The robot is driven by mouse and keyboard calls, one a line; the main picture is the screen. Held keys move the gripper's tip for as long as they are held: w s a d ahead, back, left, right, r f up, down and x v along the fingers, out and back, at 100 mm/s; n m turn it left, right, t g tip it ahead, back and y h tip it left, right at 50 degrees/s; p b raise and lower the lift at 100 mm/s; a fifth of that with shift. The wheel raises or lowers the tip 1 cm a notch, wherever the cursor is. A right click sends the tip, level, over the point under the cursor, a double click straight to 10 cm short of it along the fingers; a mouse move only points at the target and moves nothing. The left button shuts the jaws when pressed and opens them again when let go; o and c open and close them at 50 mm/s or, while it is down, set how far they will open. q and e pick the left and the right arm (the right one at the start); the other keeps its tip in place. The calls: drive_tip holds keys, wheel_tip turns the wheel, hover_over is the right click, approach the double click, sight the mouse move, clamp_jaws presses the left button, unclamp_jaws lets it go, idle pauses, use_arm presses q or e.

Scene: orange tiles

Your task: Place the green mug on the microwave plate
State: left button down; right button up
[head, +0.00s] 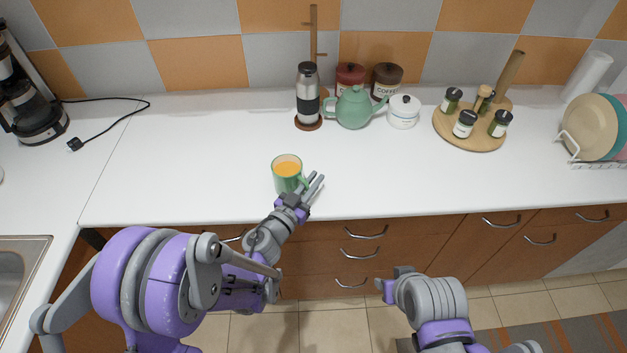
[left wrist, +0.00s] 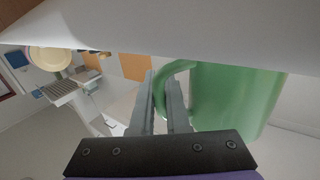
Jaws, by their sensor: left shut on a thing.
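The green mug (head: 287,176), filled with an orange drink, is upright at the front part of the white counter. My left gripper (head: 315,185) is at the mug's right side, shut on its handle. In the left wrist view the mug (left wrist: 238,100) is large at the right, with its handle between the two grey fingertips (left wrist: 160,100). I cannot tell whether the mug's base touches the counter. No microwave or microwave plate is in view. Only links of my right arm show, with no fingers visible.
Behind the mug on the counter (head: 190,170) stand a flask (head: 307,97), a green teapot (head: 354,108) and a white pot (head: 403,112). A spice tray (head: 470,137) and dish rack (head: 575,148) stand right, a coffee maker (head: 35,115) left. The counter around the mug is clear.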

use_arm(q)
drive_tip(key=shift+f, duration=0.1)
use_arm(e)
drive_tip(key=shift+f, duration=0.1)
use_arm(q)
drive_tip(key=shift+f, duration=0.1)
drive_tip(key=c, duration=0.9)
unclamp_jaws()
use_arm(e)
drive_tip(key=shift+s+f, duration=0.1)
use_arm(q)
drive_tip(key=shift+r, duration=0.25)
drive_tip(key=shift+b+v, duration=1.45)
drive_tip(key=shift+v, duration=4.55)
use_arm(e)
drive_tip(key=shift+s+f, duration=0.3)
drive_tip(key=shift+f, duration=0.55)
drive_tip(key=shift+s+f, duration=0.25)
drive_tip(key=shift+f, duration=0.55)
